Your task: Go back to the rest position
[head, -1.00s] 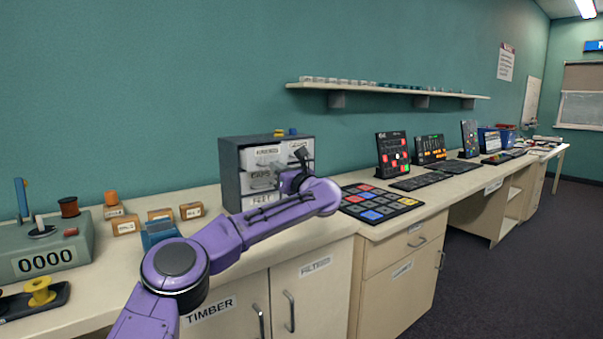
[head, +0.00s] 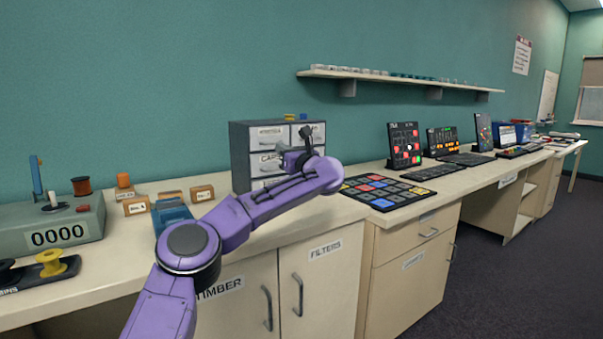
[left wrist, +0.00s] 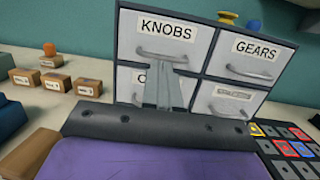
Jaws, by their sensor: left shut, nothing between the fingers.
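My left gripper (head: 305,140) is in front of the grey drawer unit (head: 239,158) on the counter, and my purple arm covers its lower right part. In the left wrist view the two fingers (left wrist: 164,90) are together, with nothing held. They show in front of the unit just below the KNOBS drawer (left wrist: 165,28); I cannot tell whether they touch it. The GEARS drawer (left wrist: 250,48) is to the right. The drawers that show look closed. My right gripper is in neither view.
The counter (head: 130,275) holds a grey box with a 0000 display (head: 58,237), small labelled boxes (head: 202,193) and a blue container (head: 172,215) left of the unit. A button panel (head: 380,190) lies to its right. A wall shelf (head: 395,76) hangs above.

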